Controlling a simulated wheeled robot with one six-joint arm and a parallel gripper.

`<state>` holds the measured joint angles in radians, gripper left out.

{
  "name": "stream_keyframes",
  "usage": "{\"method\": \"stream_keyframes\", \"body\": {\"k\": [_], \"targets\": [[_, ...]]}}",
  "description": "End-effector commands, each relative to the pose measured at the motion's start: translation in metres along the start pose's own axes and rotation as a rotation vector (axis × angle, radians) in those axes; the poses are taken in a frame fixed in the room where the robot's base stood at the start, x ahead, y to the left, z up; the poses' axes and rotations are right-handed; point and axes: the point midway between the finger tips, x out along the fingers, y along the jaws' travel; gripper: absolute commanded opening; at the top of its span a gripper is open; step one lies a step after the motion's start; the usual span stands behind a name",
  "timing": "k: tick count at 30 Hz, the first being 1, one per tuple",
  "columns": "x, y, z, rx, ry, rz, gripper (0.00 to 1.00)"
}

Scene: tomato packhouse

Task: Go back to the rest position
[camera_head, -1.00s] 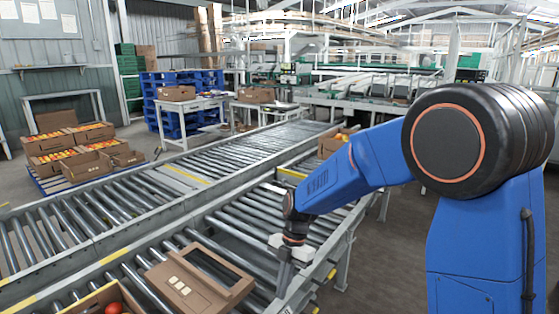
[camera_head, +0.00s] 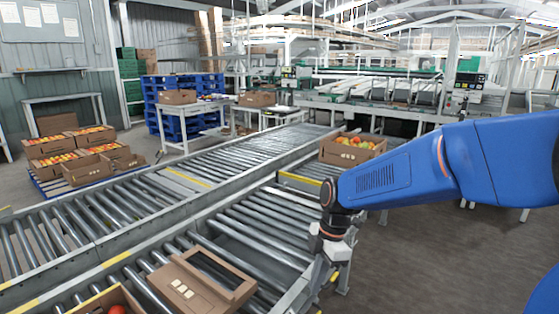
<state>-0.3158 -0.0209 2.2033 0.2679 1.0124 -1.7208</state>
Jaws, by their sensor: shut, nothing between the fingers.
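My gripper (camera_head: 330,249) is at the end of my blue arm, right of the middle of the picture. It points down over the right edge of the near roller conveyor (camera_head: 262,240). It is shut and holds nothing. It is apart from the cardboard box with a window opening (camera_head: 180,288) on the rollers to its lower left. My arm reaches in from the right side.
A crate of tomatoes (camera_head: 326,152) stands on the conveyor just behind my arm. Another box with a red tomato (camera_head: 117,309) is cut off at the bottom edge. Filled crates (camera_head: 58,163) stand on a pallet at left. Open floor (camera_head: 420,270) lies to the right.

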Motion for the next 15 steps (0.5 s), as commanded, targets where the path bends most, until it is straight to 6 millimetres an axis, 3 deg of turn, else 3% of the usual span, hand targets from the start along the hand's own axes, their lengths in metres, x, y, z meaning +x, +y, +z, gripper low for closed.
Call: {"method": "stream_keyframes", "body": {"k": [6,15], "targets": [[-0.038,-0.044,0.027,0.329,-0.03,0.103,0.0],[-0.073,-0.106,0.058,0.788,-0.032,0.25,0.0]]}}
